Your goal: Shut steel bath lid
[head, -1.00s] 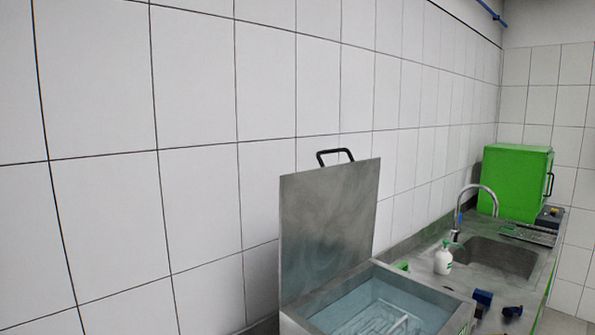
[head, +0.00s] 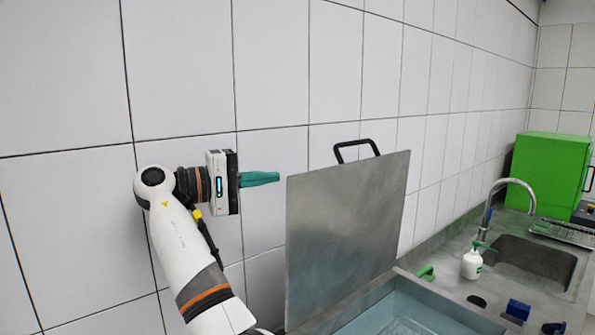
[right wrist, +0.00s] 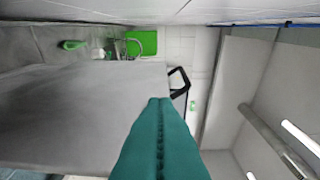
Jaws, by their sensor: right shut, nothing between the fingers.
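The steel bath lid (head: 340,235) stands upright, open, at the back of the bath (head: 415,305), which holds clear liquid. A black handle (head: 357,149) sits on the lid's top edge. My right gripper (head: 277,177) is shut and empty, its teal fingers pointing right, just left of the lid near its upper left edge. In the right wrist view, the shut fingers (right wrist: 160,104) point toward the lid (right wrist: 85,115) and the handle (right wrist: 180,84); I cannot tell whether they touch. My left gripper is not in view.
A white tiled wall (head: 280,60) runs behind the lid. To the right are a white bottle (head: 472,263), a sink (head: 530,262) with a tap (head: 510,183), a green box (head: 548,172) and small blue parts (head: 518,309) on the counter.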

